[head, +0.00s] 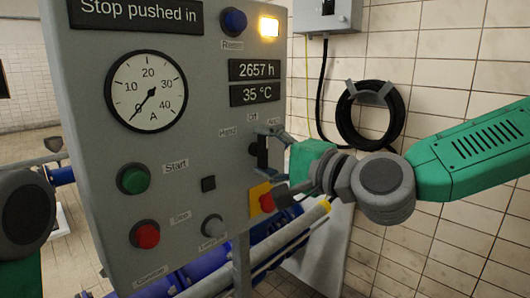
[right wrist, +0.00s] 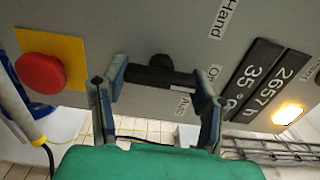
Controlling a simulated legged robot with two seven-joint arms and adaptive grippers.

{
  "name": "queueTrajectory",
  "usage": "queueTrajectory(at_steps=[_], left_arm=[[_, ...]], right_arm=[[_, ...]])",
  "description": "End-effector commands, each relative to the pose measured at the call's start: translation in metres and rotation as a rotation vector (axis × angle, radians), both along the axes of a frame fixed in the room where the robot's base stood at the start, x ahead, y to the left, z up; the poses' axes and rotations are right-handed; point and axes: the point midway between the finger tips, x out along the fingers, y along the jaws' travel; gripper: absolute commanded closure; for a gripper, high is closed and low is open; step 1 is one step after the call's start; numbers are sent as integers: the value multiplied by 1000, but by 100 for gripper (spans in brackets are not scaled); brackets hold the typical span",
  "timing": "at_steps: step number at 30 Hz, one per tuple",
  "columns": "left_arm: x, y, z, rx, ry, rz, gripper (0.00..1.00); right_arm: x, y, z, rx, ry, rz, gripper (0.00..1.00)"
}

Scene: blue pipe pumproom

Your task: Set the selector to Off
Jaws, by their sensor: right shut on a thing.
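The selector (head: 262,152) is a black handle on the right part of the grey panel, below the labels Hand, Off and Auto. It stands about upright in the head view, its upper end roughly towards Off. In the right wrist view the selector (right wrist: 158,76) lies as a dark bar between my fingers, one at each end. My right gripper (head: 274,166) is shut on it; it also shows in the right wrist view (right wrist: 161,88). Part of my left arm shows at the left edge of the head view, but its gripper is out of view.
The panel (head: 200,95) also holds a red stop button on yellow (head: 261,198), close below the selector, a green button (head: 133,178), a red button (head: 145,235) and a lit lamp (head: 269,27). A coiled black hose (head: 342,115) hangs on the wall behind.

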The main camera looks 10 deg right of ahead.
Motion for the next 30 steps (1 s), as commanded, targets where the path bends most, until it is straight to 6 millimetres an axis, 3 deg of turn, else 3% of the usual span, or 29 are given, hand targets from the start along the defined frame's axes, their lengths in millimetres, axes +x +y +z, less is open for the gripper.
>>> queueTrajectory(at_steps=[5,6,7,8,19,30], left_arm=[[0,0,0,0,0,0,60],[0,0,0,0,0,0,60],[0,0,0,0,0,0,60],[0,0,0,0,0,0,60],[-2,0,1,0,-2,0,60],[-2,0,1,0,-3,0,60]], right_arm=[[0,0,-6,-5,11,1,75],[0,0,-6,-5,11,0,39],[0,0,-6,-6,12,0,29],[0,0,-6,-5,11,0,24],[-7,-6,-1,-2,2,-2,24],[-64,-52,-3,0,5,-2,24]])
